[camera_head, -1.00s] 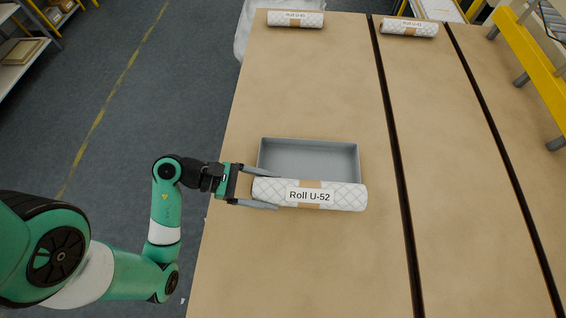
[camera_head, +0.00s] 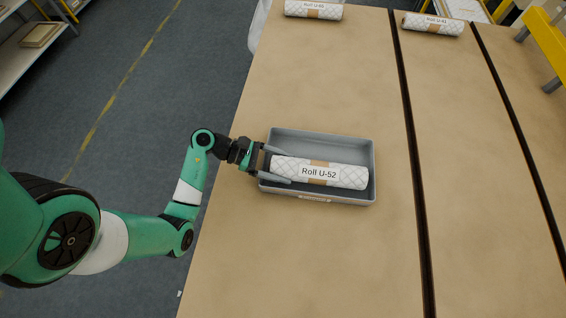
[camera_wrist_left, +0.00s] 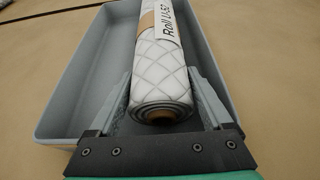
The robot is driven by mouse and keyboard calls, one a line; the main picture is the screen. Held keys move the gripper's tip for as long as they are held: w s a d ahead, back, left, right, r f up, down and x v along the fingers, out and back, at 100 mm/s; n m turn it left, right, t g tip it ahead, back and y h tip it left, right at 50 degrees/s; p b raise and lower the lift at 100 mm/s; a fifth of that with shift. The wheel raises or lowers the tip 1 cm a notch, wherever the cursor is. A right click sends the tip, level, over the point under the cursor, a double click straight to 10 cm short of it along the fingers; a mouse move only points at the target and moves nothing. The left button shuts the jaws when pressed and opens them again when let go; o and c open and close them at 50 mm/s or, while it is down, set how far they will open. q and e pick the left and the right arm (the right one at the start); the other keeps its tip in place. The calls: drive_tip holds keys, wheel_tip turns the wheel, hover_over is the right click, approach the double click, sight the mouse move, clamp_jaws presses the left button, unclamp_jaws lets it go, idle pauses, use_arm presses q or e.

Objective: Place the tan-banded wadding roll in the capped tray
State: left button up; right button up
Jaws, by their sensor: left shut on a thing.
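The white quilted roll marked "Roll U-52" (camera_head: 345,176) has a tan band around its middle. It lies lengthwise within the outline of the grey open tray (camera_head: 325,136), nearer the tray's front wall. I cannot tell whether it rests on the tray floor. A small tan label shows on the tray's front. My left gripper (camera_head: 288,167) reaches over the tray's left end and is shut on the roll's left end. In the left wrist view, the fingers flank the roll's end (camera_wrist_left: 163,95), with grey tray floor and walls around it. My right gripper is not in view.
Two other white rolls lie at the far end of the table, one at the back left (camera_head: 313,10) and one at the back right (camera_head: 433,24). Dark gaps split the tan tabletop (camera_head: 300,260). The table around the tray is clear.

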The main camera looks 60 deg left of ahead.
use_arm(q)
drive_tip(key=shift+f, duration=0.1)
drive_tip(key=o, duration=1.2)
drive_tip(key=shift+s+a+r, duration=0.1)
drive_tip(key=shift+r, duration=0.2)
drive_tip(key=p+v, duration=0.1)
drive_tip(key=v, duration=0.9)
drive_tip(key=shift+s+a+p, duration=0.2)
drive_tip(key=shift+p, duration=0.1)
drive_tip(key=shift+s+a+r, duration=0.25)
drive_tip(key=shift+s, duration=0.25)
